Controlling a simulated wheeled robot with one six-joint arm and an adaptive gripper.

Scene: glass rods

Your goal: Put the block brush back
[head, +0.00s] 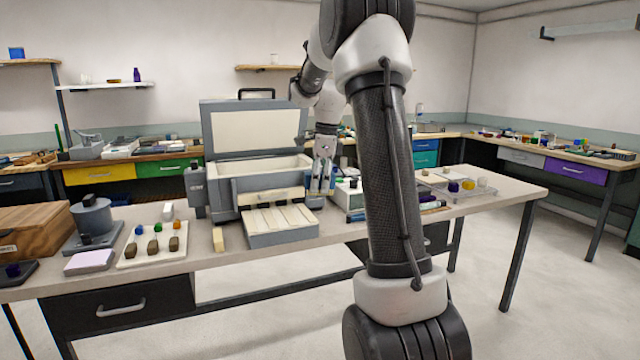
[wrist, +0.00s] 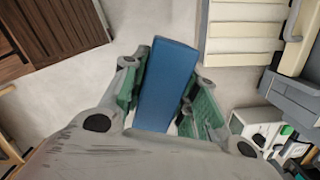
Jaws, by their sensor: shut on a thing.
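My gripper (head: 321,186) points down in the head view, above the table beside the right end of the grooved tray. In the wrist view my gripper (wrist: 160,95) has its green-padded fingers closed on the sides of a plain blue oblong block (wrist: 167,75), which looks like the block brush. Its bristles do not show. In the head view the block is mostly hidden by the fingers. The grey tray with cream grooves (head: 281,237) stands in front of the open grey case (head: 227,182). I cannot tell how high the block is above the surface.
A white box (head: 346,198) stands just right of my gripper. A cream board with small coloured-top pieces (head: 152,256), a grey round device (head: 92,217) and a wooden box (head: 40,236) are at left. A clear tray (head: 470,193) is at right. The front-right tabletop has free room.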

